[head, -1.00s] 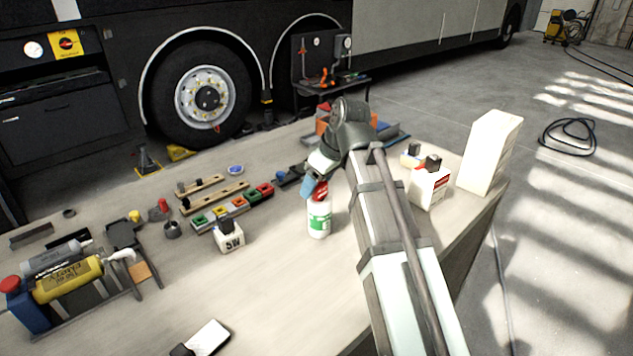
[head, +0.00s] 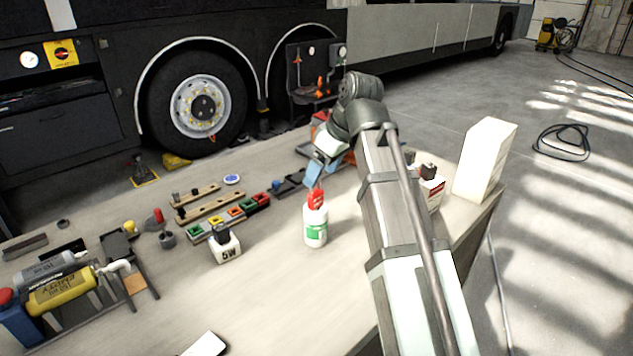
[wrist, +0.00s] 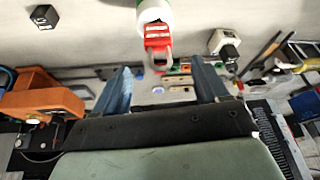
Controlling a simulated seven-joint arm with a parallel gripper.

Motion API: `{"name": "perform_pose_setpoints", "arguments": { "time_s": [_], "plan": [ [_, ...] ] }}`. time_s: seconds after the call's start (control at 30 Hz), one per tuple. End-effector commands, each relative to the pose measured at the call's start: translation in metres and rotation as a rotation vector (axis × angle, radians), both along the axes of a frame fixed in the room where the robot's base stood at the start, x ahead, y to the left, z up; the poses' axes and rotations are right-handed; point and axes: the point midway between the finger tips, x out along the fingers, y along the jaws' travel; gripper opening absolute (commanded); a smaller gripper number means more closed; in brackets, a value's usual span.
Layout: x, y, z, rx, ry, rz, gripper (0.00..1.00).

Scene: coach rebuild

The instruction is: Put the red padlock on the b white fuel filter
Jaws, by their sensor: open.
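The red padlock (head: 315,199) sits on top of a white fuel filter with a green label (head: 316,231), which stands upright on the bench. In the wrist view the padlock (wrist: 158,36) overlaps the end of the white and green filter (wrist: 153,10), its shackle towards me. My gripper (head: 316,174) is just above and behind the padlock in the head view. In the wrist view my gripper (wrist: 161,68) is open, its two blue fingers spread and apart from the padlock. The filter's lettering is too small to read.
A white bottle marked 5W (head: 226,247) stands to the left, near a row of coloured bins (head: 230,218). A red-labelled white container (head: 432,192) is partly behind my arm. A tall white box (head: 485,160) stands at the right edge. The front bench is mostly clear.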

Motion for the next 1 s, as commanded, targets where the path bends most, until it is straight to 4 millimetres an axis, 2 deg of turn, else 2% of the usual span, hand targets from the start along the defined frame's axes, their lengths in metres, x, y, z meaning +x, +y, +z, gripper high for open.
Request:
{"name": "perform_pose_setpoints", "arguments": {
  "time_s": [0.03,0.2,0.4,0.83,0.93,1.0],
  "plan": [
    [0.0,-0.003,0.009,0.001,-0.003,-0.001,0.73],
    [-0.005,-0.01,0.028,0.0,-0.002,-0.002,0.73],
    [-0.008,-0.015,0.04,0.0,0.0,0.0,0.73],
    [-0.008,-0.016,0.042,-0.001,-0.002,-0.003,0.73],
    [0.003,-0.024,0.04,-0.007,-0.024,-0.038,0.73],
    [0.02,-0.039,0.037,-0.021,-0.061,-0.094,0.73]
  ]
}}
